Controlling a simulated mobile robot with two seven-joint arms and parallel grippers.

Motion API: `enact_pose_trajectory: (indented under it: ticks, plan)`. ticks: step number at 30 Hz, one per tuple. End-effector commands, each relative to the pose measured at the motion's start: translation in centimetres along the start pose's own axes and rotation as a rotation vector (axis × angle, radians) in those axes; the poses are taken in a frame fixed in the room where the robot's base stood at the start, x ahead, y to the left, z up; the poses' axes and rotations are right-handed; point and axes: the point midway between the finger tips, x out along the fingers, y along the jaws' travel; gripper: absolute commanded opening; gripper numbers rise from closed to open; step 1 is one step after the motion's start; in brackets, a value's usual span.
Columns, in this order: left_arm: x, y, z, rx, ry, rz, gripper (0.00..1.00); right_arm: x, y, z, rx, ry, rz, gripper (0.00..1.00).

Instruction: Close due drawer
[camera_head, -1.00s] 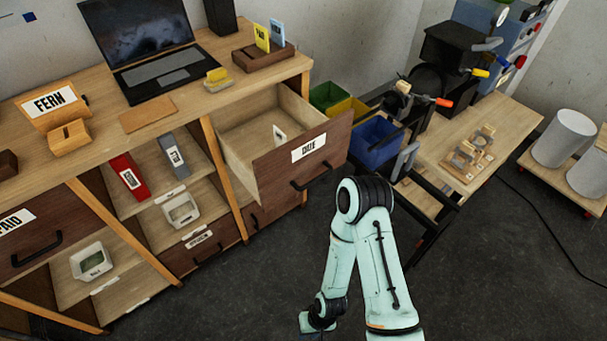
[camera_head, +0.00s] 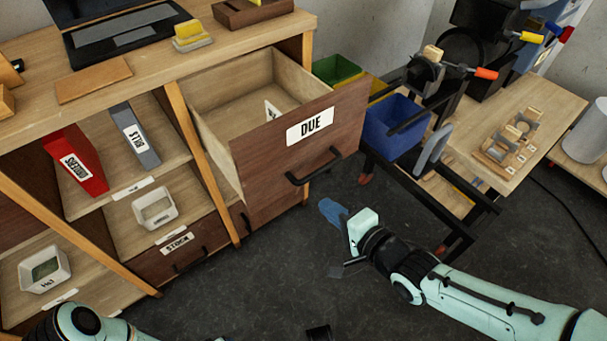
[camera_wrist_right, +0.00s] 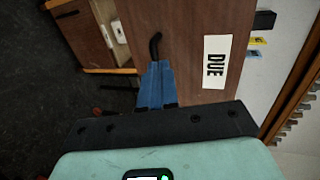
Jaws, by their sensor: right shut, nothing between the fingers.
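The due drawer (camera_head: 265,150) is pulled out of the wooden desk. Its dark brown front carries a white DUE label (camera_head: 310,126) and a black bar handle (camera_head: 314,167). A small white-labelled item lies inside it. My right gripper (camera_head: 331,211) has its blue fingers shut and empty, below the handle in the head view. In the right wrist view the shut fingers (camera_wrist_right: 156,84) point at the drawer front (camera_wrist_right: 190,50), beside the handle (camera_wrist_right: 155,46); I cannot tell whether they touch.
A laptop (camera_head: 125,35) stands on the desk. Red and grey binders (camera_head: 75,160) sit on shelves left of the drawer. A blue bin (camera_head: 395,128) and a black-framed workbench (camera_head: 470,130) stand to the right. Dark floor in front is clear.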

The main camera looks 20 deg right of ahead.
Motion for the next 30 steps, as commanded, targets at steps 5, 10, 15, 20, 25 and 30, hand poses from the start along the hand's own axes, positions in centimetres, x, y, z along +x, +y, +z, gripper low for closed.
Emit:
enact_pose_trajectory:
  ticks: [5, 10, 15, 20, 25, 30]
  plan:
    - [-0.7, 0.2, 0.6, 0.002, -0.02, 0.002, 0.43, 0.2, -0.5, 0.1, 0.009, -0.003, -0.01, 0.0]
    - [-2.7, 0.9, 2.6, 0.007, -0.082, 0.007, 0.43, 1.3, -0.7, 0.1, 0.01, -0.004, -0.005, 0.0]
    - [-3.5, 1.1, 4.2, 0.01, -0.131, 0.009, 0.43, 3.5, -0.4, 0.0, 0.009, -0.001, -0.01, 0.0]
    - [-2.3, 0.7, 3.0, 0.007, -0.094, 0.006, 0.43, 7.2, -0.1, 0.0, 0.009, -0.001, -0.009, 0.0]
    - [-1.6, 0.5, 2.1, 0.005, -0.065, 0.004, 0.43, 10.6, -0.4, 0.0, 0.009, -0.001, -0.01, 0.0]
    - [-1.5, 0.5, 1.9, 0.004, -0.058, 0.004, 0.43, 12.7, -1.3, 0.0, 0.008, 0.0, -0.011, 0.0]
